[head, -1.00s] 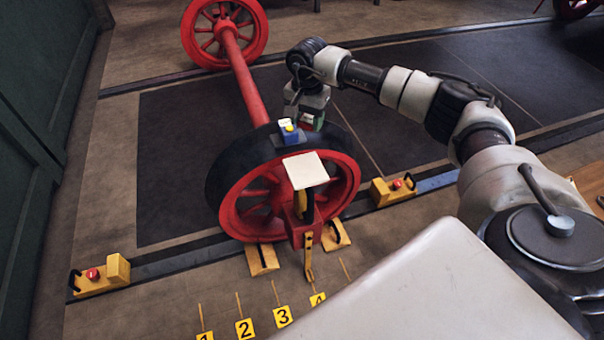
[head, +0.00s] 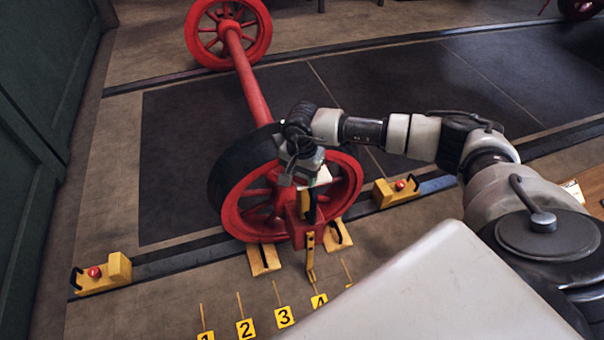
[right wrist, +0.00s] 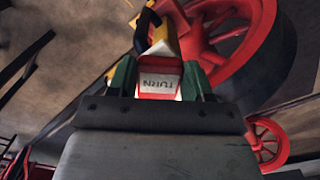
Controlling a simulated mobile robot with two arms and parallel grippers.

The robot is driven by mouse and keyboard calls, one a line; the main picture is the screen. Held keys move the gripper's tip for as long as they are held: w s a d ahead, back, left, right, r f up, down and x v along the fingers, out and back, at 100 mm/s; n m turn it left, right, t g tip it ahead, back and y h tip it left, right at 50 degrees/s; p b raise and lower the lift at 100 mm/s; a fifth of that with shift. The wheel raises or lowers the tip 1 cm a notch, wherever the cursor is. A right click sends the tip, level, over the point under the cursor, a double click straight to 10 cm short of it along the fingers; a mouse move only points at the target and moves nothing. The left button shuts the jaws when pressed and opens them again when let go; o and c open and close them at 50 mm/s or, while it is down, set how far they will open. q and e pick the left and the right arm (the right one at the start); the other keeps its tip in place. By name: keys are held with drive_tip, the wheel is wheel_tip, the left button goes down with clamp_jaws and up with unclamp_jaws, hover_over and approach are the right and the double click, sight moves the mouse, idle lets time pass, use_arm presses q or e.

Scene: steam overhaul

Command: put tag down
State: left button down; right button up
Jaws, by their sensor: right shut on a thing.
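My right gripper (head: 296,180) is shut on the tag (right wrist: 159,82), which has a red frame and a white face reading "TURN", upside down in the right wrist view. The tag sits between green fingers in that view; in the head view I cannot make it out. I cannot tell whether the tag touches the plate. My left gripper is not in view.
The near red wheel (head: 231,213) stands on the rail between yellow wedges (head: 264,259). Yellow blocks with red buttons stand on the rail at left (head: 104,273) and right (head: 396,190). Numbered yellow floor markers (head: 284,317) lie in front. A green wall (head: 35,120) bounds the left.

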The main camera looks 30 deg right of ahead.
drive_tip(key=o, duration=0.9)
drive_tip(key=shift+r, duration=0.1)
